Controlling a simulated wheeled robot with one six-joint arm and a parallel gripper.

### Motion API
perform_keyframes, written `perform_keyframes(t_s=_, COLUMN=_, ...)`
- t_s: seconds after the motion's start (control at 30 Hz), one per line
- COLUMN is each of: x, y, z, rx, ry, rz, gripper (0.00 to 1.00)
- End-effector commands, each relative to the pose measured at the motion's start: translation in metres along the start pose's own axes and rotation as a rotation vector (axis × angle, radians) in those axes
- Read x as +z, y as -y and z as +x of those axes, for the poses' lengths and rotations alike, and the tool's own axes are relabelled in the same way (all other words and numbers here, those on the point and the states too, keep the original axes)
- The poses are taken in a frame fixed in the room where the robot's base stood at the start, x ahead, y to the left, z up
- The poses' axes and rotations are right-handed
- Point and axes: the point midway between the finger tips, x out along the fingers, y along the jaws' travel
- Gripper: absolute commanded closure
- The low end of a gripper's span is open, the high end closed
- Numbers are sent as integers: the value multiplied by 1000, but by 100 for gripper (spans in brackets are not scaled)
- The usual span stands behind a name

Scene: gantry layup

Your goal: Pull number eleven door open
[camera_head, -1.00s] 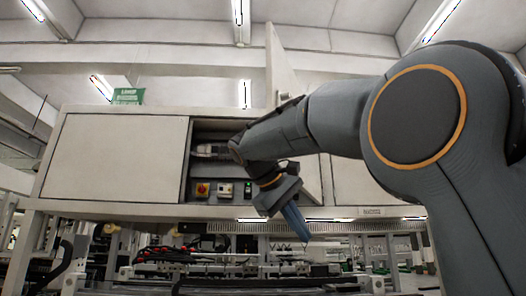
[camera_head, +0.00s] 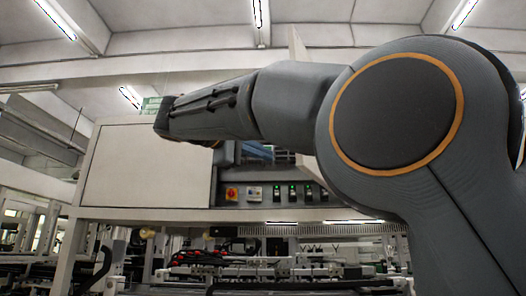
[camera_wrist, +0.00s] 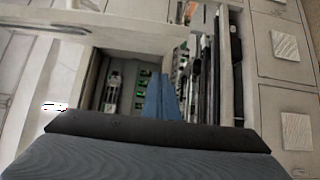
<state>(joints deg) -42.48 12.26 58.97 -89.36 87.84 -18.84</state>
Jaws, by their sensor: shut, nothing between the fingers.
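The white cabinet has a flat closed panel on the left (camera_head: 148,165) in the head view. Right of it is an open bay with a control strip (camera_head: 275,194) holding a red-and-yellow switch and green-lit switches. I cannot read a number on any door. My gripper (camera_wrist: 162,82) shows blue fingers, shut and empty, pointing into the open bay in the wrist view. In the head view, my arm hides most of it.
Green-lit switches (camera_wrist: 140,92) line the bay in the wrist view. Pale panels with square plates (camera_wrist: 285,46) stand at the right. Rails and machinery (camera_head: 250,262) fill the space below the cabinet.

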Motion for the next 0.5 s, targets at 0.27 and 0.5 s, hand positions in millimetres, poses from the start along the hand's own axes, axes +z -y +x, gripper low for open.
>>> perform_keyframes(t_s=0.27, x=2, y=-2, z=57, rx=-1, ry=4, rz=-2, gripper=100)
perform_keyframes(t_s=0.5, x=26, y=-1, z=71, rx=-2, ry=1, rz=1, gripper=100)
